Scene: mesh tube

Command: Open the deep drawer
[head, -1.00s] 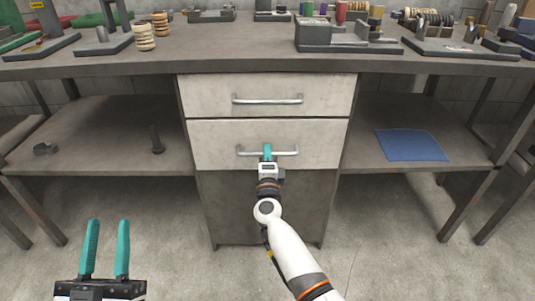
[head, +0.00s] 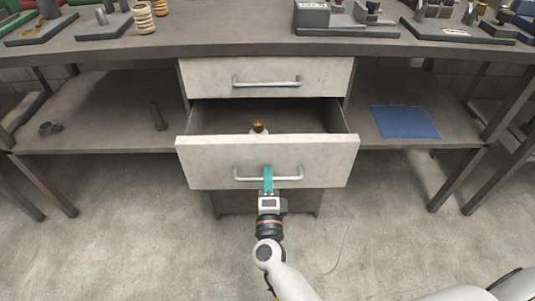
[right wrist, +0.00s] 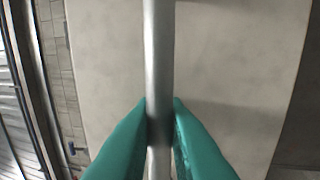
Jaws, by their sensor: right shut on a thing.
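The lower drawer (head: 322,165) of the cabinet is pulled out, and its dark inside shows over the front panel. A small brass-coloured and pale thing (head: 258,127) shows inside it. The drawer's metal bar handle (head: 290,175) runs across the front. My right gripper (head: 268,178) is shut on this handle near its middle. In the right wrist view, the teal fingers (right wrist: 160,105) lie on both sides of the handle (right wrist: 158,50). My left gripper is not in view.
The upper drawer (head: 310,70) is closed, with its own handle (head: 267,84). The workbench top (head: 220,40) holds stands and parts along the back. A blue mat (head: 405,122) lies on the right shelf, and a dark upright piece (head: 158,117) stands on the left shelf.

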